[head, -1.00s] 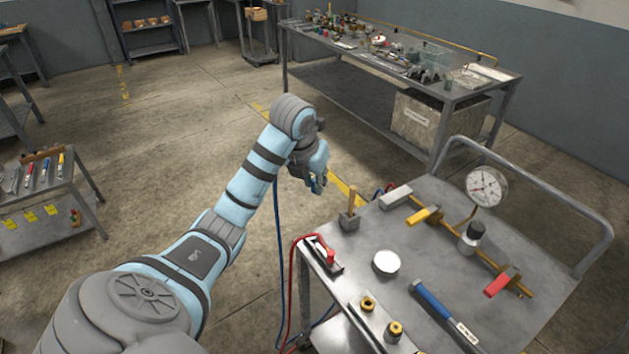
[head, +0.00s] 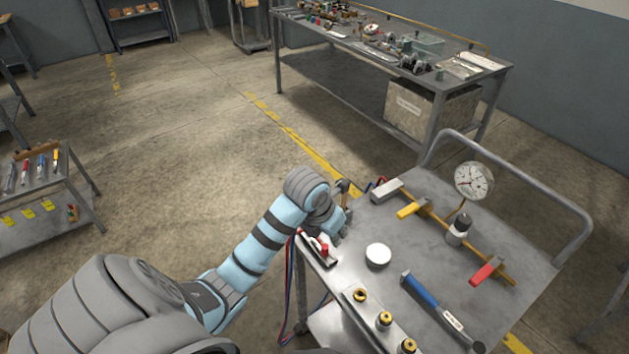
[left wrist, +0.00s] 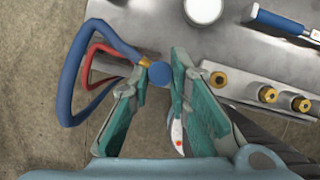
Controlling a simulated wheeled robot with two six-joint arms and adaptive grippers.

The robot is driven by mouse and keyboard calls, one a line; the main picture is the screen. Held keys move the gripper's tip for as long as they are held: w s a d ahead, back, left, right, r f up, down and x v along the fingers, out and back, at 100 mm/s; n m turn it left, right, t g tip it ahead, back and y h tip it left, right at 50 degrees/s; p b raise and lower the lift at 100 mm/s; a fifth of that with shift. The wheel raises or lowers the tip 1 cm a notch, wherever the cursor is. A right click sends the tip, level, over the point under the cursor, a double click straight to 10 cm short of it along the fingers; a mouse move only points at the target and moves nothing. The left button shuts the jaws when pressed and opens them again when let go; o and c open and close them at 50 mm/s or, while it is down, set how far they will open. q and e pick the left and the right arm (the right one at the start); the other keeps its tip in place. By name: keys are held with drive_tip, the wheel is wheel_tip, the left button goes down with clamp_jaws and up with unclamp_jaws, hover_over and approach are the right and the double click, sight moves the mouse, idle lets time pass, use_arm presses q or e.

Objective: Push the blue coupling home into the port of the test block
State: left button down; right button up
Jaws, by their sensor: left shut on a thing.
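In the left wrist view the blue coupling (left wrist: 159,74) sits between the fingertips of my left gripper (left wrist: 161,77), which is shut on it. A blue hose (left wrist: 68,85) loops out to the left of it. The test block (left wrist: 243,87) is a light grey bar with several brass ports, right of the gripper and apart from the coupling. In the head view the block (head: 372,308) lies along the cart's near edge. My left gripper (head: 339,228) is at the cart's left edge, and the coupling is hidden there. My right gripper is not in view.
A pressure gauge (head: 474,181) and pipe with valves are farther back. Red hose (left wrist: 95,60) hangs near the gripper.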

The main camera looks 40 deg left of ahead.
use_arm(q)
drive_tip(key=s+d+f+m+g+h+p, duration=0.1)
drive_tip(key=s+d+f+m+g+h, duration=0.1)
drive_tip(key=d+m, duration=0.8)
drive_tip(key=f+m+g+h, duration=0.1)
drive_tip(key=m+h, duration=0.1)
drive_tip(key=m, duration=0.2)
drive_tip(key=shift+f, duration=0.25)
drive_tip(key=shift+f, duration=0.1)
drive_tip(key=shift+f+b, duration=2.15)
drive_tip(key=shift+f, duration=0.7)
drive_tip(key=shift+f+b, duration=0.55)
drive_tip(key=shift+b, duration=0.15)
